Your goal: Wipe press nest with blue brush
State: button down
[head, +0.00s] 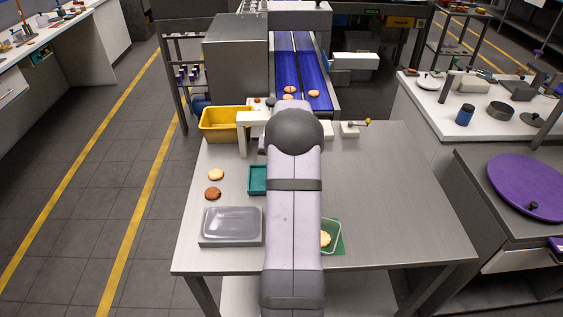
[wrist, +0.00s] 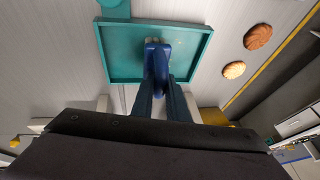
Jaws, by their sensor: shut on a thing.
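My gripper (wrist: 165,85) is shut on the blue brush (wrist: 157,58), seen in the wrist view. The brush head is over a shallow teal tray (wrist: 112,72). I cannot tell whether its bristles touch the tray floor. The teal tray also shows in the head view (head: 255,180), partly behind my arm. In the head view my gripper and the brush are hidden by my arm. A white frame (head: 254,117) that may be the press stands at the table's far edge; I cannot make out its nest for certain.
Two biscuits, a pale one (head: 216,174) and a brown one (head: 212,193), lie left of the teal tray. A grey lidded box (head: 231,239), a yellow bin (head: 205,121) and a green-edged container (head: 337,232) stand around. The table's right side (head: 400,200) is clear.

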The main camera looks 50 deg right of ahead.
jog(key=shift+w+a+p, duration=1.05)
jog(key=shift+w+a, duration=0.85)
jog(key=shift+a, duration=0.1)
jog(key=shift+w+d, duration=0.25)
jog(key=shift+d, duration=0.05)
jog(key=shift+d+f, duration=0.15)
jog(key=shift+d, duration=0.2)
jog(key=shift+s+d, duration=0.25)
jog(key=shift+d, duration=0.05)
jog(key=shift+s+d+b, duration=1.65)
jog(key=shift+s+d, duration=1.8)
jog(key=shift+s, duration=0.05)
jog(key=shift+s+d+b, duration=0.1)
jog(key=shift+b, duration=0.2)
jog(key=shift+w+a+p, duration=0.35)
jog(key=shift+w+a, duration=0.55)
jog(key=shift+a, duration=0.05)
jog(key=shift+w+a+p, duration=0.9)
jog(key=shift+w+a, duration=2.25)
jog(key=shift+a, duration=0.05)
notch_tip(320, 180, up, 8)
jog(key=p, duration=0.5)
jog(key=shift+d+r, duration=0.15)
jog(key=shift+r, duration=0.1)
jog(key=shift+s, duration=0.1)
